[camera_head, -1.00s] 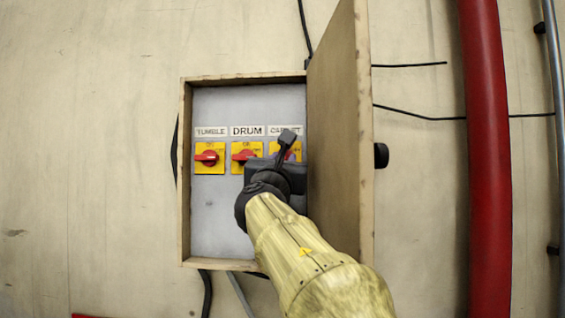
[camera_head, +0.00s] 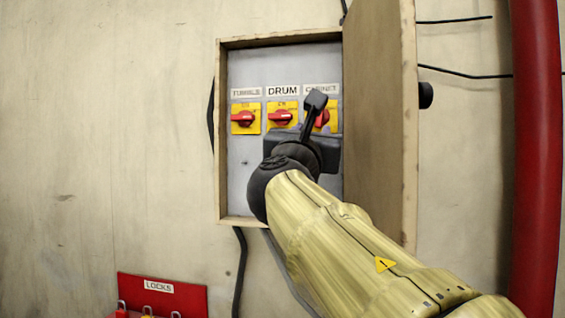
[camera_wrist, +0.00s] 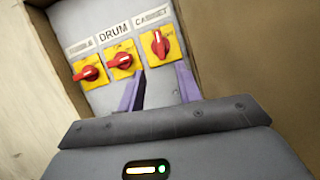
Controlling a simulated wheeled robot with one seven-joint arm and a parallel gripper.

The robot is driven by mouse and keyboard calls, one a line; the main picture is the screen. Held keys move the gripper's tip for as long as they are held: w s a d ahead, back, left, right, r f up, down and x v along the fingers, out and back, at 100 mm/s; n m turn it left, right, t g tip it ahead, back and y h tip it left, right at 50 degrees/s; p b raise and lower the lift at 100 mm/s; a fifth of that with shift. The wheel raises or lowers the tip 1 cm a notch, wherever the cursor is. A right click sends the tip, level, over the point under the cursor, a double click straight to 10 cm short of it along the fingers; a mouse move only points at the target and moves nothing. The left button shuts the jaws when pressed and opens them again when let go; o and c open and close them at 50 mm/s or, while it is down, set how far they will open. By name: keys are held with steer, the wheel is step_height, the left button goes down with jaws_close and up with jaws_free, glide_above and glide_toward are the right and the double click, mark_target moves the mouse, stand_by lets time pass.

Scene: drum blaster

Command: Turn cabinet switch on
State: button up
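The cabinet switch is a red knob on a yellow plate, rightmost of three under the "CABINET" label. In the wrist view its knob (camera_wrist: 160,43) stands near upright, unlike the other two knobs. In the head view the cabinet switch (camera_head: 321,118) is partly hidden behind my gripper, its knob slanted. My gripper (camera_wrist: 160,80) shows two purple fingers spread apart with nothing between them. The fingers are just below the cabinet switch in the picture; I cannot tell whether they touch it. In the head view my gripper (camera_head: 318,135) is inside the box opening, its fingers mostly hidden.
The tumble switch (camera_head: 243,118) and drum switch (camera_head: 282,115) sit to the left, knobs roughly level. The wooden box door (camera_head: 380,120) stands open close to the right of my arm. A red pipe (camera_head: 537,150) runs beyond it. A red locks board (camera_head: 163,294) hangs lower left.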

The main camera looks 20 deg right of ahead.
steer(key=b+v, duration=0.5)
steer(key=v, duration=0.2)
steer(key=shift+a+f, duration=0.1)
